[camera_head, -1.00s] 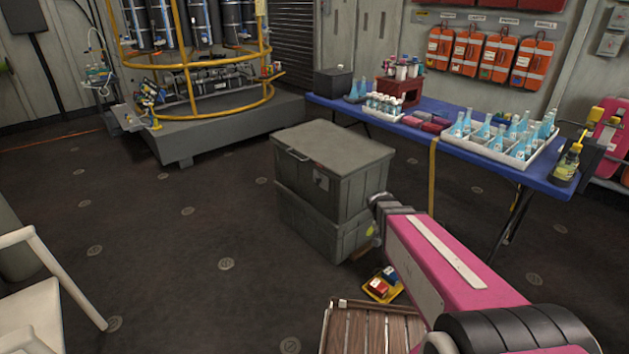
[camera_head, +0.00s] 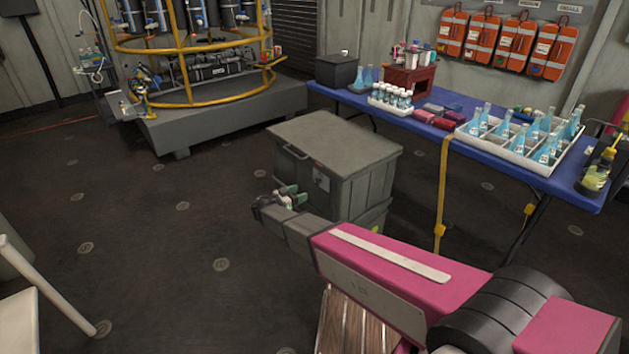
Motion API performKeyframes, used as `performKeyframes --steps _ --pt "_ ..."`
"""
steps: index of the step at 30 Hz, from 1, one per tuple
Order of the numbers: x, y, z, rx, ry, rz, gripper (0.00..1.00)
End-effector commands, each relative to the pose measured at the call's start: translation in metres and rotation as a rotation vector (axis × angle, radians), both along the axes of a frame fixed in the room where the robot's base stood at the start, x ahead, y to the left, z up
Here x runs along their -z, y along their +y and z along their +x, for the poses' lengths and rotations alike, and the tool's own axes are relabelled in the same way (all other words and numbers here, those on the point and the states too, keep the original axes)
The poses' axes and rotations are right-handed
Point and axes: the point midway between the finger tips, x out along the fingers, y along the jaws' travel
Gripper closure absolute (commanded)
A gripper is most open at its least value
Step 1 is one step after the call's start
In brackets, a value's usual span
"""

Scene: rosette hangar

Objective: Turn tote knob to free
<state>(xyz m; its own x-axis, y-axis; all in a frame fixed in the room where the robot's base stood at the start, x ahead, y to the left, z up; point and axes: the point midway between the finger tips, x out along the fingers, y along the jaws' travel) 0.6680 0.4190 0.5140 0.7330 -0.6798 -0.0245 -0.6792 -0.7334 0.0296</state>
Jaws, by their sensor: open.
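The grey tote (camera_head: 333,145) has a lid and a handle on its left side, and stands on another grey box on the floor. A small pale label (camera_head: 321,180) shows on its near face. I cannot make out a knob; my arm covers the lower part of the stack. My gripper (camera_head: 289,194) is in front of the tote's near left corner, pictured small and partly confused with my wrist. It is open, and no object shows in it. I cannot tell its gap to the tote.
A blue table (camera_head: 440,150) with bottles and a white bottle tray (camera_head: 510,148) stands to the right, a strap (camera_head: 442,195) hanging at its front. A yellow-framed rosette (camera_head: 190,100) stands on a grey platform behind left. A wooden slatted thing (camera_head: 355,325) lies below my arm.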

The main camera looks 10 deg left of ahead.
Motion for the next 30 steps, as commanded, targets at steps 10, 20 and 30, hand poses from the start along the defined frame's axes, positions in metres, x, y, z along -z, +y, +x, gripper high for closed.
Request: performKeyframes --steps 10,20,30 --pt "0.0 -0.007 0.02 -0.018 -0.041 0.005 0.37" --pt "0.0 -0.045 0.062 -0.018 -0.039 0.004 0.37" --pt "0.0 -0.06 0.079 -0.019 -0.038 0.005 0.37"
